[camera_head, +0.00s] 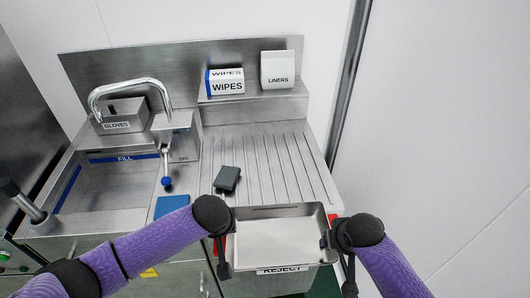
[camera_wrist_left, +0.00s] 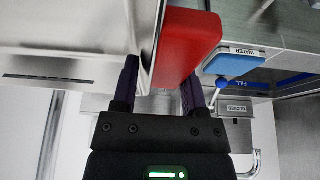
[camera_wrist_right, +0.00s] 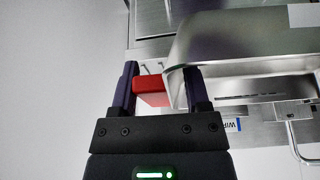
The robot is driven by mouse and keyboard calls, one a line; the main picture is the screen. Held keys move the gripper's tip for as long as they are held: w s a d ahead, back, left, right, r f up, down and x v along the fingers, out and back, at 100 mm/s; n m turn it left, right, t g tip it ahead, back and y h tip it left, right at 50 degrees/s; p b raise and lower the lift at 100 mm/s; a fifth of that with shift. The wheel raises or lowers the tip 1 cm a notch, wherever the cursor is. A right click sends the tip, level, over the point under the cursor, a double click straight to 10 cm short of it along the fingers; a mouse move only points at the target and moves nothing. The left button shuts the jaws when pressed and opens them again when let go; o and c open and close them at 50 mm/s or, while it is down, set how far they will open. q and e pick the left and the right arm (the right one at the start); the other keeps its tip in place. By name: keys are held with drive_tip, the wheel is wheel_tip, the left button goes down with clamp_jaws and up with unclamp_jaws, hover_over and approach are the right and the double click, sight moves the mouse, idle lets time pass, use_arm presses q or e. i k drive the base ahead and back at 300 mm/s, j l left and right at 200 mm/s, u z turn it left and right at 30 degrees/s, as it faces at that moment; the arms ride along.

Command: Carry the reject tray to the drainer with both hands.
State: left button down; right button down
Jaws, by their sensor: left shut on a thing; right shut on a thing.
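The reject tray (camera_head: 280,210) is a shallow metal tray with a REJECT label on its front and red handles at its sides. In the head view it is in front of the drainer (camera_head: 285,165), a ribbed metal board; its back rim overlaps the drainer's front edge. My left gripper (camera_head: 220,248) is shut on the left red handle (camera_wrist_left: 186,45). My right gripper (camera_head: 337,242) is shut on the right red handle (camera_wrist_right: 152,89). The tray looks about level and its visible floor is empty. Its height against the drainer is hard to tell.
A dark grey block (camera_head: 227,178) lies at the drainer's left front. The sink (camera_head: 115,183) with a curved tap (camera_head: 130,84) is on the left. WIPES (camera_head: 226,84) and LINERS (camera_head: 278,70) boxes stand on the back shelf. The drainer's middle and right are clear.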

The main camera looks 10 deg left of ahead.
sight(284, 179)
drive_tip(key=i, duration=0.85)
